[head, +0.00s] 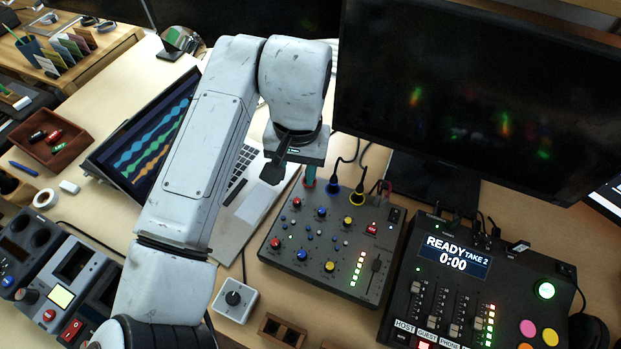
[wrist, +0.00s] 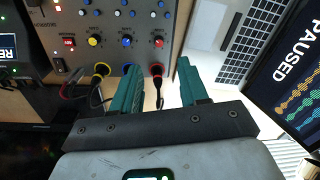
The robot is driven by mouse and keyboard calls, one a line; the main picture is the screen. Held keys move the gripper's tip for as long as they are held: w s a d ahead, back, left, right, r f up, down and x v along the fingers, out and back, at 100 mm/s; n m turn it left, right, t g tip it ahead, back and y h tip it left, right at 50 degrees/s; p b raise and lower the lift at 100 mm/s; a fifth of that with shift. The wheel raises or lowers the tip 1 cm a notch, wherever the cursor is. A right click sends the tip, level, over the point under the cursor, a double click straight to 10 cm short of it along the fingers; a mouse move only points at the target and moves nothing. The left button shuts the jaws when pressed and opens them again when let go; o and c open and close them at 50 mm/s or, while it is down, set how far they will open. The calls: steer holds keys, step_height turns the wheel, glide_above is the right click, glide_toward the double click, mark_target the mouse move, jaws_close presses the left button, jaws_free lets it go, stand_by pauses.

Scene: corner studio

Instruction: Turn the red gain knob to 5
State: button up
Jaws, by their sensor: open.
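The mixer (head: 335,243) is a dark grey box with red, blue and yellow knobs. One red knob (head: 297,202) is near its back left corner, and another red knob (head: 276,243) is near its front left. The back one also shows in the wrist view (wrist: 158,42), just beyond the fingertips.
A small grey knob box (head: 234,299) stands in front.

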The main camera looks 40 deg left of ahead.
mark_target(297, 201)
steer(key=f, duration=1)
steer(key=shift+w+a+f, duration=0.1)
steer(key=shift+a+f, duration=0.15)
steer(key=shift+f, duration=0.15)
jaws_close()
